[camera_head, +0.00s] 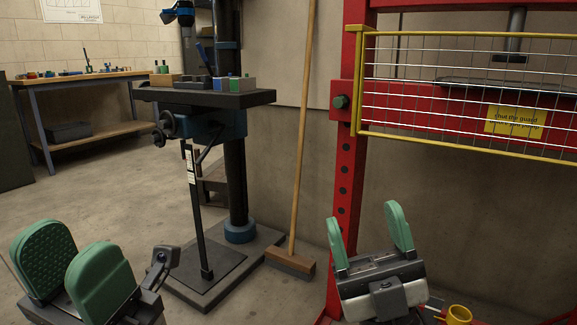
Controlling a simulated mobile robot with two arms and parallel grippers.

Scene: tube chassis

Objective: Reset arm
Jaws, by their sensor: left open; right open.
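My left gripper (72,268) is at the lower left, low in front of the bare concrete floor. Its two green padded fingers stand apart with nothing between them. My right gripper (371,241) is at the lower right, in front of the base of the red press frame. Its two green fingers point up and are wide apart and empty. Both grippers are clear of the drill stand between them. The arms behind the grippers are mostly out of the picture.
A drill stand (236,170) with a dark table (256,97) holding small blocks stands in the middle. A broom (301,140) leans behind it. A red press (345,190) with a yellow mesh guard (450,148) fills the right. A workbench (92,78) stands back left. Floor at left is free.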

